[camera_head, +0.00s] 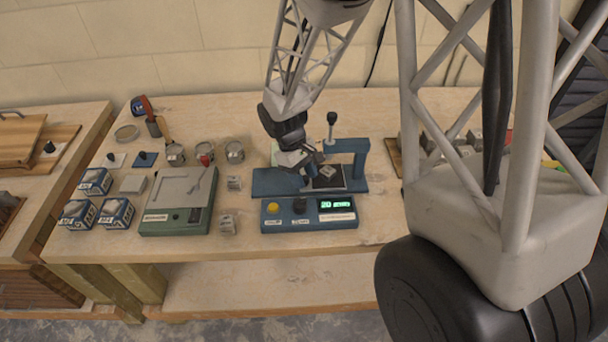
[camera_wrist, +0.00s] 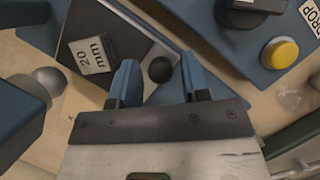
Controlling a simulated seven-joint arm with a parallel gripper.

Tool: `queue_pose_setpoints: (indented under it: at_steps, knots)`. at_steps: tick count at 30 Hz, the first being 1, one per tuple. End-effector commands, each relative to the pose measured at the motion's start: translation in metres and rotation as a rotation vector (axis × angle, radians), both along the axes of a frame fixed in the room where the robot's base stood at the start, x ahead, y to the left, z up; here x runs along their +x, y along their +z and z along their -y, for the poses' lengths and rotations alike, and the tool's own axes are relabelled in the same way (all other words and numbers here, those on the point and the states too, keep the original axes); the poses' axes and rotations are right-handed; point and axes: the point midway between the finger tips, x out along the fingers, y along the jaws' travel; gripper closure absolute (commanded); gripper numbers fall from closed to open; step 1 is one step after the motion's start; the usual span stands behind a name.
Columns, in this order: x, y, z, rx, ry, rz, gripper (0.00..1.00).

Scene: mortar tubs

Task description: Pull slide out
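The slide (camera_head: 327,183) is a dark plate with a pale edge on the blue rig (camera_head: 270,183). In the wrist view the dark plate (camera_wrist: 115,28) bears a "20 mm" block or tag, and a round black knob (camera_wrist: 160,69) shows near its edge. My gripper (camera_wrist: 160,75) is open, with one blue finger on each side of the knob and gaps on both sides. In the head view my gripper (camera_head: 310,166) is low over the rig and hides part of it. Whether the fingertips reach down to knob height is unclear.
A blue control box (camera_head: 308,227) with a yellow button, black dial and green display stands in front of the rig. A green scale (camera_head: 178,214), metal cups (camera_head: 205,150) and several blue boxes (camera_head: 77,213) stand left. The bench front edge is clear.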

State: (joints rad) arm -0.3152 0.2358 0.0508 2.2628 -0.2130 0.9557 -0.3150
Motion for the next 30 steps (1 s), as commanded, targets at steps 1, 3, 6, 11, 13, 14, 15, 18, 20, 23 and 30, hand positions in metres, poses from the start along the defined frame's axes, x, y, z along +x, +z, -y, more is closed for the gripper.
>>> queue_pose_setpoints:
  at_steps: [1,3,6,11,13,14,15,18,20,23,30]
  knots:
    - [0.0,0.0,0.0,0.0,0.0,0.0,0.66]
    - [0.0,0.0,0.0,0.0,0.0,0.0,0.77]
    - [0.0,0.0,0.0,0.0,0.0,0.0,0.92]
    - [0.0,0.0,0.0,0.0,0.0,0.0,1.0]
    - [0.0,0.0,0.0,0.0,0.0,0.0,1.0]
    - [0.0,0.0,-0.001,0.0,0.0,0.0,1.0]
    - [0.0,0.0,-0.002,0.0,0.001,0.0,1.0]
    - [0.0,0.0,-0.008,0.0,0.001,0.0,1.0]
    - [0.0,0.0,-0.014,0.001,0.002,-0.001,1.0]
    - [0.001,0.0,-0.027,0.0,0.004,0.0,1.0]
    - [0.0,0.0,-0.061,-0.001,0.003,-0.002,1.0]
